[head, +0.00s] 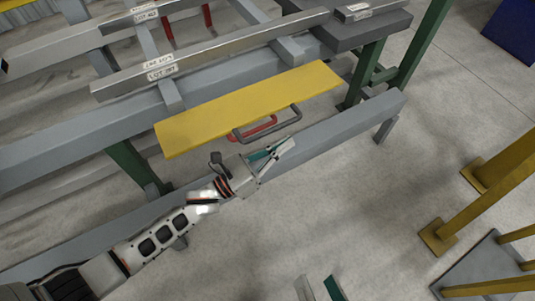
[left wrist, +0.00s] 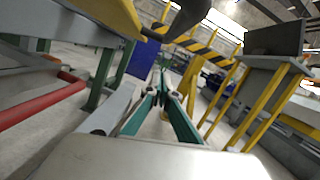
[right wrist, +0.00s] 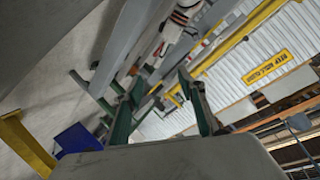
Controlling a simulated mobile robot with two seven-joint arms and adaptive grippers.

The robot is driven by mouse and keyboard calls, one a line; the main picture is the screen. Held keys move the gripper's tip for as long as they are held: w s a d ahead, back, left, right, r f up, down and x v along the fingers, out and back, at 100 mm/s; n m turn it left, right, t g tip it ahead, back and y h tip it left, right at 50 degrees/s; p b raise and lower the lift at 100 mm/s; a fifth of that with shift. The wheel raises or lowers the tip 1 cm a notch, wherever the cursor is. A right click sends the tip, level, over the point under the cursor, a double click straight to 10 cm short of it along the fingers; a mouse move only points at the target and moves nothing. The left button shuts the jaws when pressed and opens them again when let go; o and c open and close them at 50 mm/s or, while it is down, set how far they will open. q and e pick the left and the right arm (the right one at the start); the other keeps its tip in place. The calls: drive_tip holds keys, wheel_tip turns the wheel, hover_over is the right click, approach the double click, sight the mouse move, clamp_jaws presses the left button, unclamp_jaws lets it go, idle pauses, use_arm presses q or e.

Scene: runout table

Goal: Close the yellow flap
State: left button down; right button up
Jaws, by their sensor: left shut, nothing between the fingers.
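The yellow flap (head: 235,108) sticks out from the near side of the grey table frame. A dark bar handle (head: 284,123) is on its near edge. My left gripper (head: 283,148) is shut and empty, just below and in front of the handle in the head view; I see no contact. In the left wrist view the flap (left wrist: 118,14) and the dark handle (left wrist: 190,14) are above the closed fingers (left wrist: 162,88). My right gripper (head: 319,288) is open and empty at the bottom edge of the head view, well away from the flap. Its spread fingers show in the right wrist view (right wrist: 163,105).
A grey beam (head: 340,122) runs low in front of the flap, behind my left gripper. Metal bars with white labels (head: 160,70) lie on the table. Green legs (head: 365,75) stand at the right. Yellow posts (head: 490,190) stand farther right. The floor (head: 350,200) between is clear.

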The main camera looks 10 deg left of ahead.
use_arm(q)
drive_tip(key=r, duration=0.2)
drive_tip(key=r+p, duration=0.1)
drive_tip(key=r, duration=0.1)
drive_tip(key=shift+w+a, duration=0.25)
drive_tip(key=shift+w, duration=0.1)
use_arm(e)
drive_tip(key=shift+w+d+n, duration=0.1)
drive_tip(key=shift+d+n, duration=0.3)
drive_tip(key=shift+n, duration=0.1)
drive_tip(key=shift+r, duration=0.15)
